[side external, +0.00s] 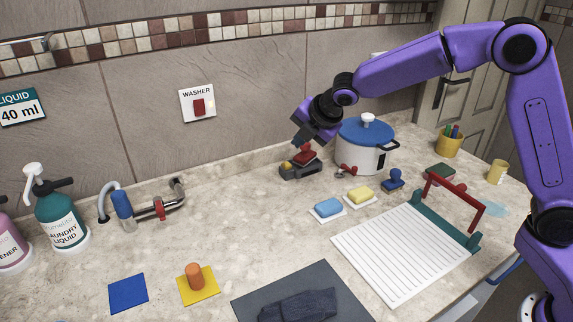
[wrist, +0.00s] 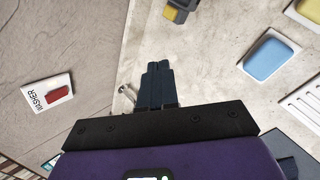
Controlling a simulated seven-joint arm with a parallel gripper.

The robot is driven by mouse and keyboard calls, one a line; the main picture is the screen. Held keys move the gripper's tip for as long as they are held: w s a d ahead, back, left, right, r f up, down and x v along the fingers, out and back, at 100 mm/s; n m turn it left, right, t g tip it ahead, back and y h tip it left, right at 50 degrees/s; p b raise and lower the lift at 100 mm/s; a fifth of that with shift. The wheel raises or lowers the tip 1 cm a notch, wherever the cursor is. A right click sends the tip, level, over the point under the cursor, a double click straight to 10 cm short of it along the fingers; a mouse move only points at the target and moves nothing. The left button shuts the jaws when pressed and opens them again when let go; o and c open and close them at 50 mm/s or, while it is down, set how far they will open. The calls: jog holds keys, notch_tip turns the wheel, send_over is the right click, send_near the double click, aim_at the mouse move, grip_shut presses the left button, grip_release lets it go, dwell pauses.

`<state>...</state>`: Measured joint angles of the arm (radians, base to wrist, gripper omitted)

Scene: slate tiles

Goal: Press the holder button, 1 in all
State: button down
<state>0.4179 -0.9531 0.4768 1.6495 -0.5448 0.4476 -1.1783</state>
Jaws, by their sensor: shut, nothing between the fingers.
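A dark grey holder (side external: 300,171) with a red upper part (side external: 305,156) and a small yellow button-like piece (side external: 287,164) stands on the counter near the wall. In the wrist view, part of a grey body (wrist: 179,12) with a yellow piece (wrist: 171,13) shows, cut off by the top edge. My gripper (side external: 297,144) is just above the holder in the side view; whether it touches is unclear. Its dark fingers are together in the wrist view (wrist: 157,66), with nothing between them, and the grey body lies beyond their tips.
A white pot with a blue lid (side external: 365,133) stands close to the right of my gripper. A blue sponge (side external: 327,207) and yellow sponge (side external: 360,194) lie in front. A red WASHER switch (side external: 199,106) is on the wall.

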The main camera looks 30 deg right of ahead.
aim_at(289, 166)
jog(key=w+d+f+n+t, duration=0.1)
jog(key=w+d+n, duration=0.1)
jog(key=w, duration=0.8)
jog(key=shift+d+f+n+t, duration=0.2)
jog(key=shift+d+n+t, duration=0.1)
jog(key=shift+n, duration=0.5)
jog(key=shift+f, duration=4.4)
jog(key=shift+f, duration=0.1)
jog(key=shift+f, duration=0.35)
jog(key=shift+a+f, duration=0.1)
jog(key=shift+f, duration=0.45)
jog(key=shift+r, duration=0.95)
